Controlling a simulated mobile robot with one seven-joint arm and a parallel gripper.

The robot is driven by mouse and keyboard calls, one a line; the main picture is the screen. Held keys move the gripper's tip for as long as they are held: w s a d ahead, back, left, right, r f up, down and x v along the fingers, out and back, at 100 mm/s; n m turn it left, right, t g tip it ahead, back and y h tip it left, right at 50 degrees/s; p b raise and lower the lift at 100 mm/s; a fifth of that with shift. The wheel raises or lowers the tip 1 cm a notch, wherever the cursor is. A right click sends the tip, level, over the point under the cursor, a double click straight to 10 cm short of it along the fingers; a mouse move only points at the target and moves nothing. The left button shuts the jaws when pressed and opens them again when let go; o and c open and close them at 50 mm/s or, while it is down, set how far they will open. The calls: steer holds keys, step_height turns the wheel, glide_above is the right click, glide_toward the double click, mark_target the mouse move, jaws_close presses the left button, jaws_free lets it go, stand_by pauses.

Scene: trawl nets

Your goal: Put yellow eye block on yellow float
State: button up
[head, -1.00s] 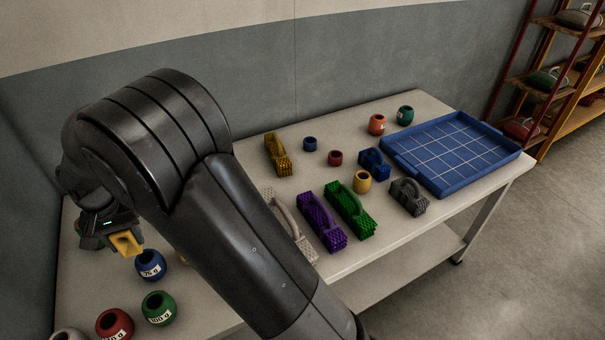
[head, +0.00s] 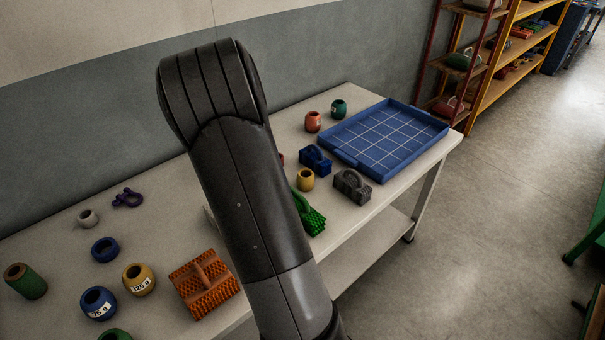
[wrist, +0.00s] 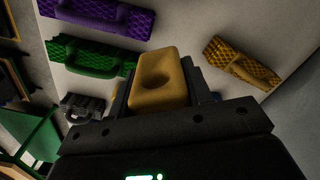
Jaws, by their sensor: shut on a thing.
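The yellow eye block (wrist: 158,78) shows in the wrist view, a rounded block with a hole in its face. My gripper (wrist: 160,82) is shut on it, with dark fingers at both sides. In the head view my arm hides the gripper and block. Two yellow barrel-shaped pieces with holes in their tops show there: a plain one (head: 306,180) right of my arm, and a labelled one (head: 139,279) at the front left. I cannot tell for sure which is the yellow float. The wrist view also shows a yellow bristled block (wrist: 242,65) to the right, apart from my gripper.
A blue gridded tray (head: 336,152) lies at the table's far right. Near the plain yellow piece are a blue block (head: 316,160), a grey block (head: 352,186) and a green bristled block (head: 312,217). An orange bristled block (head: 204,285) lies at the front.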

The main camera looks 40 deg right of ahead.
steer(key=s+d+r+m, duration=0.1)
steer(key=s+d+m, duration=0.2)
steer(key=s+d, duration=0.7)
steer(key=s+d+r+m, duration=0.25)
steer(key=s+d, duration=0.35)
steer(key=d, duration=0.8)
glide_above(306, 173)
steer(key=shift+m, duration=0.35)
step_height(306, 173, down, 7)
steer(key=shift+f, duration=2.25)
steer(key=o, duration=1.1)
steer(key=shift+f, duration=0.1)
steer(key=shift+c, duration=0.2)
